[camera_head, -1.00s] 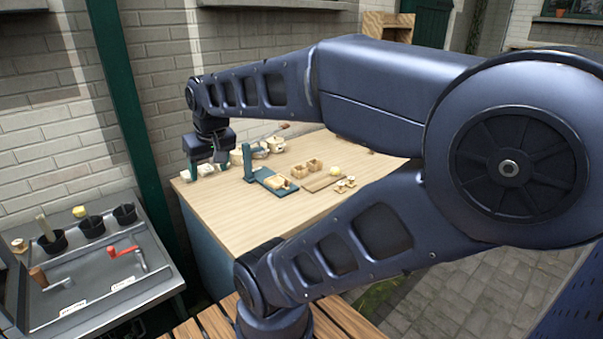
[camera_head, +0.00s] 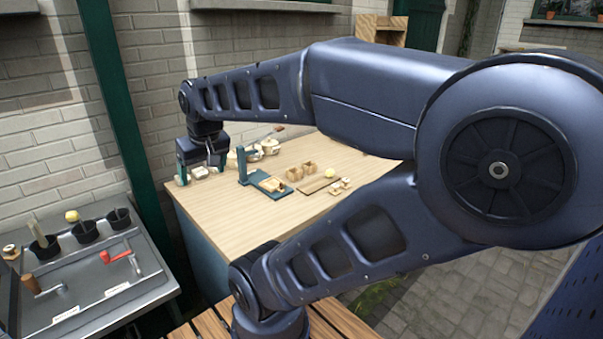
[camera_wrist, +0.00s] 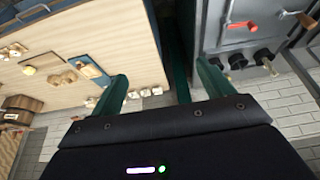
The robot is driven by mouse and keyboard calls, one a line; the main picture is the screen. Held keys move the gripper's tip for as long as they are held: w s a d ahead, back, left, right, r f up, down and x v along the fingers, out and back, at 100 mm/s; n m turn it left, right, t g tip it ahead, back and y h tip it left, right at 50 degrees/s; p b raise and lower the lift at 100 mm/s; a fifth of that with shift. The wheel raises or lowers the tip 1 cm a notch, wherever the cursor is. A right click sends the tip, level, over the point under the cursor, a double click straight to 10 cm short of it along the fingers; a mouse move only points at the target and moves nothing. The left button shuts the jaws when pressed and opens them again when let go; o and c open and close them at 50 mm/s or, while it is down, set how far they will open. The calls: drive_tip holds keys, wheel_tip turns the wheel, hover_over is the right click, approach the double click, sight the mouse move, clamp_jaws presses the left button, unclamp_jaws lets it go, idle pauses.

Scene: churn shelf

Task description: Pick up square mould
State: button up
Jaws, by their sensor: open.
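My gripper (camera_head: 202,176) is open at the far left corner of the wooden table, with its green fingers spread. A small pale mould-like block (camera_head: 200,172) shows between the fingers in the head view, partly hidden by the gripper. In the wrist view the open fingers (camera_wrist: 162,72) reach toward the table edge, and a row of small pale blocks (camera_wrist: 145,92) lies between and beyond them, nearer the left finger. They are too small to tell which is the square mould. Nothing is held.
A green stand with a base plate (camera_head: 266,184), wooden boxes (camera_head: 294,173), a board (camera_head: 316,185) and pots (camera_head: 268,146) stand to the right on the table (camera_head: 240,215). A grey bench with black cups (camera_head: 84,231) is at the left. The front of the table is clear.

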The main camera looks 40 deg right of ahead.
drive_tip(key=w+d+n+g+h, duration=0.1)
drive_tip(key=w+d+n+h, duration=0.25)
drive_tip(key=w+d, duration=0.75)
drive_tip(key=n+g+h, duration=0.4)
drive_tip(key=n+h, duration=0.2)
drive_tip(key=n, duration=0.8)
hover_over(295, 171)
drive_tip(key=s+a, duration=0.2)
drive_tip(key=a, duration=0.7)
wheel_tip(295, 171, down, 24)
drive_tip(key=f, duration=0.1)
drive_tip(key=shift+n+y, duration=0.25)
drive_tip(key=x, duration=0.6)
drive_tip(key=shift+d, duration=0.4)
drive_tip(key=x, duration=0.4)
drive_tip(key=shift+a+f, duration=0.3)
drive_tip(key=shift+a, duration=0.05)
drive_tip(key=shift+w+d+f, duration=0.1)
drive_tip(key=shift+d+f, duration=0.2)
drive_tip(key=shift+d, duration=0.05)
drive_tip(key=c, duration=1.1)
